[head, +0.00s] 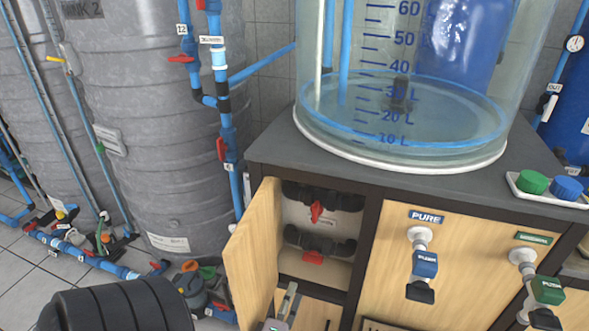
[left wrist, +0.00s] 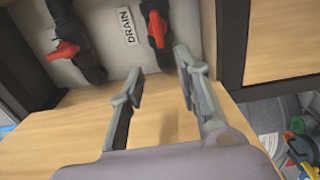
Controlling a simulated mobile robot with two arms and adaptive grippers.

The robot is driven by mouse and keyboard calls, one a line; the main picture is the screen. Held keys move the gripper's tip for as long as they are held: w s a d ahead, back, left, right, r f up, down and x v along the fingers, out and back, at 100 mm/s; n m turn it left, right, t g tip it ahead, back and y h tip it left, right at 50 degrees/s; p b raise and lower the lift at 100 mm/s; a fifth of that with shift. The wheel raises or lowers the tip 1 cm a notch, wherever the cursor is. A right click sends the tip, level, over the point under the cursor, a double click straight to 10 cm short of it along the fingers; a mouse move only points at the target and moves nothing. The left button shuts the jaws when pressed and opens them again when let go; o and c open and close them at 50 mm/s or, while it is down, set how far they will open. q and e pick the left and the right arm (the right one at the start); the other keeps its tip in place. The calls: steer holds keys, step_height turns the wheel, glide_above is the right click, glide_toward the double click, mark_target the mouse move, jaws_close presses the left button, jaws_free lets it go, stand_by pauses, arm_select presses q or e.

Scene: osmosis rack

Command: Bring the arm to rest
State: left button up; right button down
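My left gripper (head: 287,302) is at the bottom edge of the head view, in front of the open cabinet compartment (head: 302,283). In the left wrist view my left gripper (left wrist: 158,68) has its two grey fingers apart with nothing between them. Beyond the fingertips are two black valves with red handles, one at the left (left wrist: 66,50) and one nearer the middle (left wrist: 157,28). A DRAIN label (left wrist: 128,27) lies between them. The fingers appear apart from the valves. My right gripper is not in view.
The open wooden door (head: 252,255) stands left of the compartment. A graduated clear tank (head: 400,120) stands on the dark countertop (head: 275,150). Taps, one under the PURE label (head: 427,216), stick out at the right. Grey tanks (head: 160,120) and floor pipes (head: 80,252) fill the left.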

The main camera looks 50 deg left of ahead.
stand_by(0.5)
arm_select(q)
steer(key=s+d+f+m+g+h+p, duration=0.1)
steer(key=s+d+f+m+g+h, duration=0.15)
steer(key=d+f+m, duration=0.4)
steer(key=s+d+f+m+g+h, duration=0.2)
steer(key=d+f+m+h, duration=0.1)
steer(key=f, duration=0.7)
steer(key=s+d+f+m+g+h+p, duration=0.1)
steer(key=s+d+f+m+g+h, duration=0.15)
steer(key=d+f+m, duration=0.4)
steer(key=s+a+f+m+g, duration=0.1)
steer(key=s+f+m+g, duration=0.3)
steer(key=s, duration=0.7)
steer(key=s+a+f+m+g, duration=0.1)
steer(key=s+f+m+g, duration=0.2)
steer(key=s+f+m, duration=0.3)
steer(key=s+f, duration=0.3)
steer(key=s, duration=0.2)
steer(key=shift+s+f+m+g+h+p, duration=0.25)
steer(key=shift+f+m+g+h+p, duration=0.05)
steer(key=shift+g+h+p, duration=0.1)
